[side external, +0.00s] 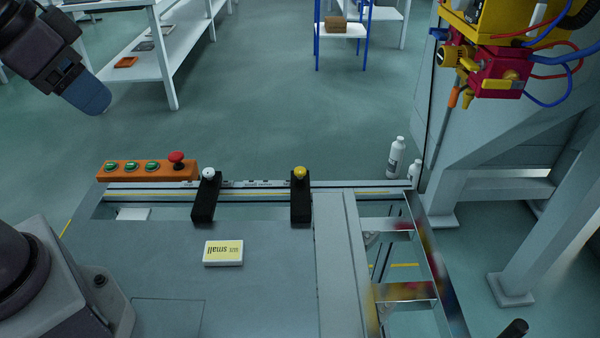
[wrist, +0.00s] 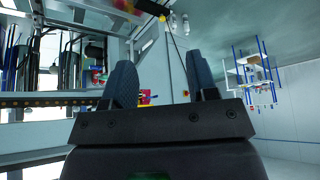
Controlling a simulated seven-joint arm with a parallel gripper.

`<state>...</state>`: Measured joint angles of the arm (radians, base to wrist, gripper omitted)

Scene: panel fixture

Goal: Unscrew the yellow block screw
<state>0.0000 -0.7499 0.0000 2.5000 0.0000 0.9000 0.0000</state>
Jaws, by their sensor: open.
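In the side external view, a black block with a yellow screw knob (side external: 300,173) on its far end stands on the rail at the back of the table. A second black block with a white knob (side external: 208,174) stands to its left. My gripper (side external: 92,98) is at the upper left, in the air, well away from both blocks. In the wrist view, my gripper (wrist: 165,85) shows two dark blue fingers spread apart with nothing between them.
An orange button box (side external: 147,170) with green buttons and a red knob sits at the back left. A yellow-labelled box (side external: 223,253) lies on the grey table (side external: 265,295). White bottles (side external: 396,157) stand at the back right. Red and yellow machinery (side external: 490,60) hangs at upper right.

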